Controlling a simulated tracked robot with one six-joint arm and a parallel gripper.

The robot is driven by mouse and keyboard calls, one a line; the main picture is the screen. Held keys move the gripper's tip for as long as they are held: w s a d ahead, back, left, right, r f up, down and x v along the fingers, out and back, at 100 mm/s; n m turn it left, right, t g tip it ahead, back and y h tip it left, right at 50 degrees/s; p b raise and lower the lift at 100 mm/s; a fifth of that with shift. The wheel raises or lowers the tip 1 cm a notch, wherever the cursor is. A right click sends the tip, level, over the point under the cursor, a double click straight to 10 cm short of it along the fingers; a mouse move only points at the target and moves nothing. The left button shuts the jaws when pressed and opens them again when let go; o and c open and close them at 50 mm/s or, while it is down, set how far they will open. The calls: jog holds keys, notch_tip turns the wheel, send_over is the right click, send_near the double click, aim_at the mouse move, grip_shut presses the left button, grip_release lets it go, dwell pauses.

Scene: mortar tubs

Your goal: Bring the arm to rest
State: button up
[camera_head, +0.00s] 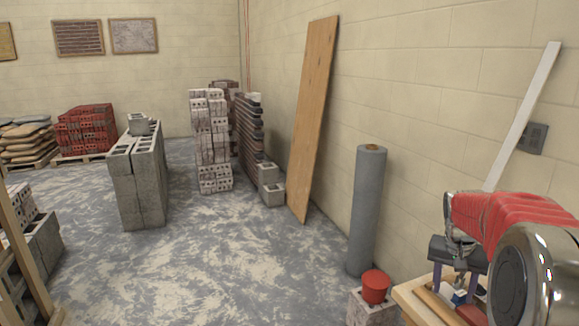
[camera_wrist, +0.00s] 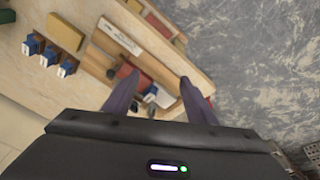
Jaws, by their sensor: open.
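My gripper (camera_head: 458,282) is at the lower right of the head view, above a wooden bench (camera_head: 405,292). My arm, red-wrapped with a shiny round joint, reaches in from the right edge. In the wrist view my gripper (camera_wrist: 158,90) has its two purple fingers spread apart. I cannot tell how far below. The gripper appears to hold nothing.
Several blue labelled blocks (camera_wrist: 48,57) and a yellow block (camera_wrist: 66,31) lie on the bench. A red tub (camera_head: 375,284) stands on a block beside it. A grey roll (camera_head: 367,210), a plywood board (camera_head: 313,120) and a white plank (camera_head: 523,115) are near the wall.

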jog(key=s+a+r+n+t+y, duration=0.1)
jog(key=s+a+r+n+t, duration=0.1)
jog(key=s+a, duration=1)
jog(key=s+a+r+n+t+y, duration=0.1)
jog(key=s+a+r+n, duration=0.3)
jog(key=s+a, duration=0.9)
jog(key=shift+a+n+t, duration=0.7)
jog(key=shift+a+n, duration=0.1)
jog(key=shift+a, duration=0.1)
